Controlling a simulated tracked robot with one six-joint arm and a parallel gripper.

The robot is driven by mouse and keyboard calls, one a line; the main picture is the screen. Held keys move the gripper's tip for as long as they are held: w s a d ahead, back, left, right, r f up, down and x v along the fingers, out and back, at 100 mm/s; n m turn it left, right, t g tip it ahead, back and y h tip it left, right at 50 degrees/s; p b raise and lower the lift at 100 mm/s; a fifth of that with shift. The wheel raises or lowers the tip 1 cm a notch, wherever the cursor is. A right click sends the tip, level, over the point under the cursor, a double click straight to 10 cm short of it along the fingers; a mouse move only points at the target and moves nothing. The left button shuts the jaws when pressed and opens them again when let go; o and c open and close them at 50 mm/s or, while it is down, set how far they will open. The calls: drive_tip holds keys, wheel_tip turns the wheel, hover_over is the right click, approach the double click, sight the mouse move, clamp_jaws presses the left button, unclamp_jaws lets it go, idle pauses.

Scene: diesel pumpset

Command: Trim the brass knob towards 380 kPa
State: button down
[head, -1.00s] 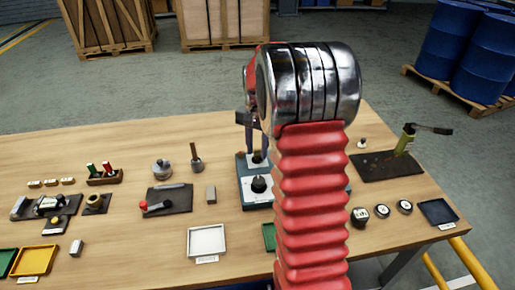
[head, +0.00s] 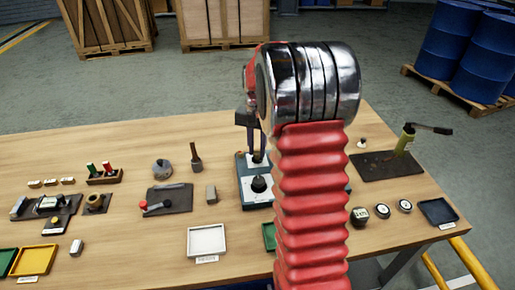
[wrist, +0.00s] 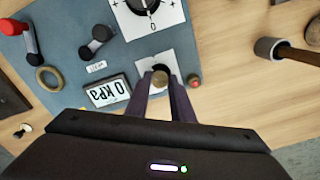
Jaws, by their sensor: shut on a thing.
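The brass knob (wrist: 160,78) stands on a white plate on the blue-grey panel (wrist: 62,50) in the wrist view. My gripper (wrist: 161,84) is shut on it, one finger on each side. In the head view my gripper (head: 256,152) points down at the back of the panel (head: 243,184), behind a black dial (head: 259,184). My own arm hides the panel's right part there.
A small red button (wrist: 194,81) sits right beside the knob's plate. A black lever (wrist: 97,41) and a brass ring (wrist: 49,78) lie to the left. A grey cup with a wooden handle (wrist: 270,48) stands on the table to the right.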

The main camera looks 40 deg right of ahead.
sight(257, 152)
drive_tip(key=n, duration=0.6)
drive_tip(key=shift+n, duration=0.3)
idle(0.4)
drive_tip(key=c, duration=1.5)
unclamp_jaws()
drive_tip(key=shift+c, duration=0.2)
drive_tip(key=shift+r, duration=0.1)
wheel_tip(257, 152, up, 14)
drive_tip(key=shift+f, duration=0.25)
